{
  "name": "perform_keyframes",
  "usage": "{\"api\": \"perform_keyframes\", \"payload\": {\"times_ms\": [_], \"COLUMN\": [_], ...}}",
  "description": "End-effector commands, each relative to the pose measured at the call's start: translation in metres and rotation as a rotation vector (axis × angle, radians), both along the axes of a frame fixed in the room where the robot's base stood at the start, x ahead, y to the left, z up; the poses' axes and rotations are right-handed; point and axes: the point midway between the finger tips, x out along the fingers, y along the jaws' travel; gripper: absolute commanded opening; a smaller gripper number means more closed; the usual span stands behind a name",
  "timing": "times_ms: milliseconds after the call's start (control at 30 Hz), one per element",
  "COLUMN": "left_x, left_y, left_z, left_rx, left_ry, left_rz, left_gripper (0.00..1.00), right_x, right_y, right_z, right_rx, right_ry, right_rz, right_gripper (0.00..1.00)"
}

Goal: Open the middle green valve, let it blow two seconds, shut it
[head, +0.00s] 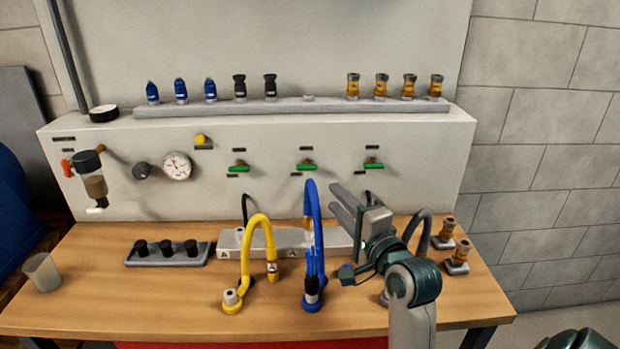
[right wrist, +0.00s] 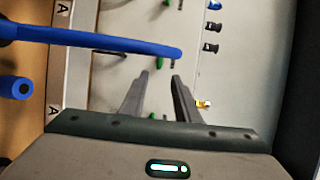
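The middle green valve (head: 306,165) is on the pale panel, with a left green valve (head: 238,166) and a right green valve (head: 372,163) beside it. Their green handles lie about level. My right gripper (head: 346,198) is open and empty, in front of the panel, below and to the right of the middle valve and apart from it. In the right wrist view its two fingertips (right wrist: 160,75) are spread, with a small green handle, apparently the middle valve (right wrist: 165,63), beyond the gap. My left gripper is not in view.
A blue hose (head: 313,215) arches up just left of my right gripper and crosses the right wrist view. A yellow hose (head: 260,232) and a grey hose (head: 421,230) stand on either side. A gauge (head: 177,166) and a rail of couplers (head: 300,106) are on the panel.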

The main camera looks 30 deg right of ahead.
Motion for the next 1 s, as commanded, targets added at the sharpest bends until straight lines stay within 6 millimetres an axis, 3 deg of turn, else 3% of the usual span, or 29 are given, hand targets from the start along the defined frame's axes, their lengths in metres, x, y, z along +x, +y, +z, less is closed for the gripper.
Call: {"api": "perform_keyframes", "payload": {"times_ms": [33, 333, 600, 800, 1000], "left_x": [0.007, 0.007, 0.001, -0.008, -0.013], "left_y": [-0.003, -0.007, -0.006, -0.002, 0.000], "left_z": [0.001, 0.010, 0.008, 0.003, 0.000], "left_rx": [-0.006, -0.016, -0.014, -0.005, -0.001], "left_ry": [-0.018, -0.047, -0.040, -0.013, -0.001], "left_rz": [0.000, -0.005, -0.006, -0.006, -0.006], "left_gripper": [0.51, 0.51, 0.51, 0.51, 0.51], "right_x": [0.004, 0.060, 0.108, 0.133, 0.144], "right_y": [-0.001, -0.009, -0.017, -0.021, -0.023], "right_z": [-0.002, 0.001, 0.002, 0.001, 0.001], "right_rx": [0.000, 0.001, 0.001, 0.001, 0.000], "right_ry": [-0.002, 0.001, 0.001, 0.000, 0.000], "right_rz": [0.000, 0.001, 0.001, 0.000, 0.000], "right_gripper": [0.29, 0.29, 0.29, 0.29, 0.29]}}
